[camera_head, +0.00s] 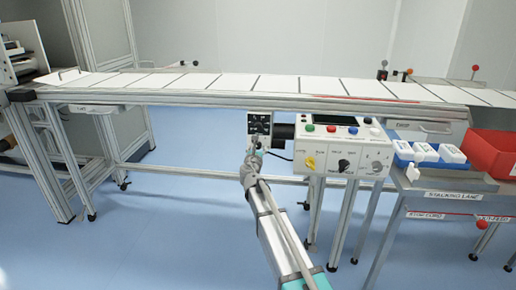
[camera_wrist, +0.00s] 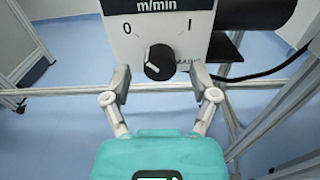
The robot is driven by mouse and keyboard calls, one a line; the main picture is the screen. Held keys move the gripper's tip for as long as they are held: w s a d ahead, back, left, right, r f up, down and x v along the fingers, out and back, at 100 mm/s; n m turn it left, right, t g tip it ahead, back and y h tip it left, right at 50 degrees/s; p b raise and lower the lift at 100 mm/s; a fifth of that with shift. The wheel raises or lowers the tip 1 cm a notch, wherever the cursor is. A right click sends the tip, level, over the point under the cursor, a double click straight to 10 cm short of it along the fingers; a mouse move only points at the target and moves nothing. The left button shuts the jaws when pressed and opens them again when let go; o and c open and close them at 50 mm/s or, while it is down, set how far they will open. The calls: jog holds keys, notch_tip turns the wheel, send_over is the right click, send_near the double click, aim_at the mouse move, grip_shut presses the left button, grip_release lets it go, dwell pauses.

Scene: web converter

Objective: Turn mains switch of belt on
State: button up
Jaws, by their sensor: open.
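The mains switch (camera_wrist: 159,62) is a black round knob on a pale panel, between a "0" at upper left and an "I" at upper right. A white mark shows on the knob's left side, toward the "0" side. The small switch box (camera_head: 250,124) hangs under the belt (camera_head: 270,84), left of the larger control panel. My gripper (camera_wrist: 160,77) is open, with one finger on each side of the knob and gaps between fingers and knob. It also shows in the head view (camera_head: 255,157), just below the box, where the knob is hard to make out.
A control panel (camera_head: 343,160) with coloured buttons and knobs stands right of the box. A black cylinder (camera_wrist: 252,14) and a dark cable (camera_wrist: 262,76) are close on the right. Frame rails surround the area. A red bin (camera_head: 492,152) stands far right.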

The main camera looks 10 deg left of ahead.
jog(key=shift+w+d, duration=0.1)
jog(key=shift+w, duration=0.6)
grip_shut()
